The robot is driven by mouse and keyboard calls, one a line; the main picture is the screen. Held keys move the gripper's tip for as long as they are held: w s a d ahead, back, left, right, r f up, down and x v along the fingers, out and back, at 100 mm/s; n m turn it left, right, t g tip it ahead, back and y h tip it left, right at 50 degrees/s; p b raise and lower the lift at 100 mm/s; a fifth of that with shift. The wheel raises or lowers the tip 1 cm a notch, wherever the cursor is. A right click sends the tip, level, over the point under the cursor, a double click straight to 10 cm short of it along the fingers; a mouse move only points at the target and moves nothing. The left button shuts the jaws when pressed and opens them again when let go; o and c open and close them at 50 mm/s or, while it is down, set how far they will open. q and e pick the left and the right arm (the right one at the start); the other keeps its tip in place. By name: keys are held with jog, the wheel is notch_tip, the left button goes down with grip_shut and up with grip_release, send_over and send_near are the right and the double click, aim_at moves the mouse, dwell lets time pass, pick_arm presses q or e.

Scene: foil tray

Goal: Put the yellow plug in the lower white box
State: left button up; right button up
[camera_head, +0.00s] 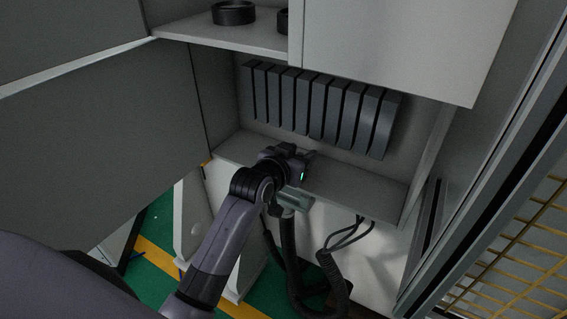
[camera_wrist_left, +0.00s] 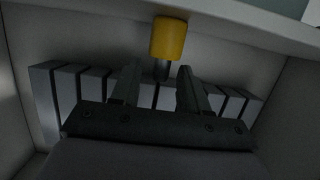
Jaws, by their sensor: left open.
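The yellow plug (camera_wrist_left: 169,38) shows in the left wrist view as a yellow cylinder with a narrower grey metal part below it. It is just beyond the fingertips and lines up with the gap between them; I cannot tell whether it touches anything. I cannot make it out in the head view. My left gripper (camera_head: 297,160) reaches into the lower white box (camera_head: 345,186), an open compartment. In the left wrist view the two fingers of this gripper (camera_wrist_left: 157,80) are apart, with nothing clearly clamped between them. My right gripper is not in view.
Several upright grey slabs (camera_head: 315,105) line the back of the compartment. A white panel (camera_head: 405,45) overhangs it at the upper right. Black rings (camera_head: 234,12) sit on the shelf above. Dark hoses (camera_head: 288,250) hang below the gripper. A yellow grid (camera_head: 510,245) stands at right.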

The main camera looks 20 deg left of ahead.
pick_arm(q)
jog(key=d+p+v, duration=0.1)
jog(key=v, duration=0.8)
jog(key=s+d+f+m+g+h, duration=0.1)
jog(key=s+f+g, duration=0.3)
jog(key=s+f, duration=1.6)
jog(key=shift+s+f, duration=0.2)
jog(key=shift+f, duration=0.55)
jog(key=shift+r, duration=0.1)
jog(key=r+p, duration=0.5)
jog(key=p, duration=0.2)
jog(key=shift+s+a+r, duration=0.15)
jog(key=shift+a+r, duration=0.15)
jog(key=shift+r, duration=0.1)
jog(key=shift+s, duration=0.15)
